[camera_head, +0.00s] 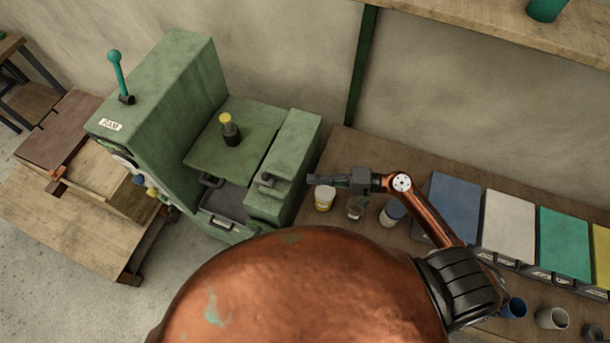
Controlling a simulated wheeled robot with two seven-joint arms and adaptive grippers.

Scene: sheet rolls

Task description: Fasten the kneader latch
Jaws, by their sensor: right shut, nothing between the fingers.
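The green kneader (165,95) stands left of centre. A flat green lid-like panel (205,150) sits in its middle and carries a dark post with a yellow top (229,127). A small dark latch-like piece (267,180) is on the green block at the kneader's right side; I cannot tell whether it is fastened. My right gripper (312,180) reaches in from the right, pointing left at that block. It is shut and empty, and appears a short way right of the dark piece. My left gripper is out of view.
A wooden bench (345,150) on the right holds a yellow-and-white pot (324,198), a glass jar (356,207), another jar (392,212) and coloured bins (510,225). A teal-knobbed lever (117,72) rises from the kneader. A wooden table (60,225) stands left.

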